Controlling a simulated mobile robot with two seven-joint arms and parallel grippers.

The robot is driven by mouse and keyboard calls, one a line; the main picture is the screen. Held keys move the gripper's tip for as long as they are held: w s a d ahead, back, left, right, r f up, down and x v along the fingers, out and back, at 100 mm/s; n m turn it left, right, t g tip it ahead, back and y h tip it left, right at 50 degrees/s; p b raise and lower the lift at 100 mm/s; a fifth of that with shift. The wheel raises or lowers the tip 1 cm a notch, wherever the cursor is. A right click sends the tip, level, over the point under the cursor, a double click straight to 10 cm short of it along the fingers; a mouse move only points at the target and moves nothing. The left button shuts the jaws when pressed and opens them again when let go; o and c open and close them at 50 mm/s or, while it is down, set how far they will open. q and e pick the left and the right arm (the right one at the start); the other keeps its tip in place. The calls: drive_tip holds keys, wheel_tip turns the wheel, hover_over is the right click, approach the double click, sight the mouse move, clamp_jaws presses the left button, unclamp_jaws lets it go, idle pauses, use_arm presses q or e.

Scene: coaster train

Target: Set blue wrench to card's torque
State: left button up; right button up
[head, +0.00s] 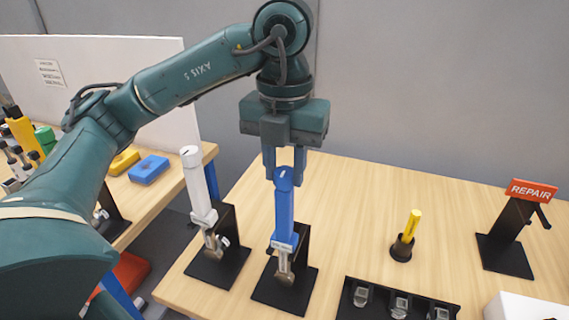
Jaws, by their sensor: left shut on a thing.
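The blue wrench (284,212) stands upright, slightly tilted, in a black stand (300,290) on the wooden table. A small scale band shows low on the blue handle, too small to read. A white paper (50,73) with printed lines is fixed to the white panel at the back left; its text cannot be read, and I cannot tell if it is the card. My right gripper is not in view.
A white wrench (198,185) stands in a black stand just left of the blue one. A yellow tool (409,232) stands in a black holder to the right. A REPAIR sign stand (513,225) is at the far right. A black tray (350,310) lies in front. The table's back middle is clear.

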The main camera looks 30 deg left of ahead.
use_arm(q)
drive_tip(key=shift+m, duration=0.4)
drive_tip(key=m, duration=0.4)
drive_tip(key=shift+m, duration=0.4)
drive_tip(key=m, duration=1.2)
drive_tip(key=shift+m, duration=0.4)
drive_tip(key=m, duration=0.5)
drive_tip(key=shift+b, duration=0.3)
drive_tip(key=shift+m, duration=0.3)
drive_tip(key=o, duration=1)
drive_tip(key=shift+r, duration=0.1)
